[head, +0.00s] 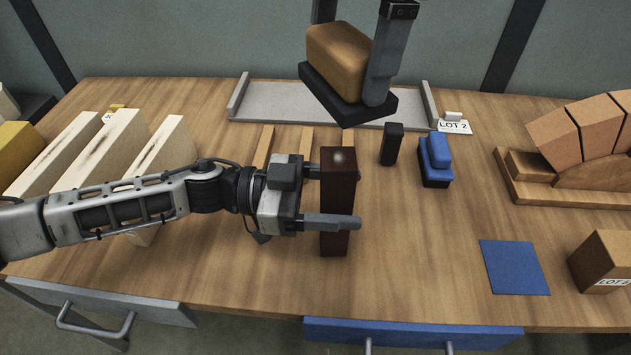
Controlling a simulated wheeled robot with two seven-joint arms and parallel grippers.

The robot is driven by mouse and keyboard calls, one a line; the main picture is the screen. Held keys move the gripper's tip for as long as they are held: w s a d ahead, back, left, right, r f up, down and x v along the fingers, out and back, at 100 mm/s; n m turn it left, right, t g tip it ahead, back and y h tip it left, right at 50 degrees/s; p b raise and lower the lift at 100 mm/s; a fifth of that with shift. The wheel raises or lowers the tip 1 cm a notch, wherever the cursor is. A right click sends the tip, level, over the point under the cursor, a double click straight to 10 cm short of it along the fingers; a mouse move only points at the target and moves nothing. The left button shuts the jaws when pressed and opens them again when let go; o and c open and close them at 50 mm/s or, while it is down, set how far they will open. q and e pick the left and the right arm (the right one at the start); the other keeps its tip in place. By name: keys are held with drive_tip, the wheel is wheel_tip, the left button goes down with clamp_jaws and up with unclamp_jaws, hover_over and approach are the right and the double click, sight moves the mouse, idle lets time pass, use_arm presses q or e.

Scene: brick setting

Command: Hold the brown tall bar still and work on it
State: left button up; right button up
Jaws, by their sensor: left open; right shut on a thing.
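The brown tall bar (338,190) stands upright on the bench near the middle, dark brown with a small pale patch on its top. My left gripper (348,198) is open, with one finger in front of the bar and the other behind it; I cannot tell whether either touches. My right gripper (352,75) is shut on a brown block with a black base (327,90), which looks like a brush or rubbing tool. It is held in the air above and behind the bar, clear of it. One right finger is mostly hidden by the block.
A grey shallow tray (290,117) lies at the back. A black block (392,145) and a blue-topped tool (436,160) stand right of the bar. Pale beams (85,150) lie left, a brick arch (590,135) right. A blue mat (514,267) and carton (600,262) lie front right.

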use_arm(q)
drive_tip(key=shift+d, duration=0.7)
drive_tip(key=c, duration=1.3)
drive_tip(key=shift+o, duration=0.2)
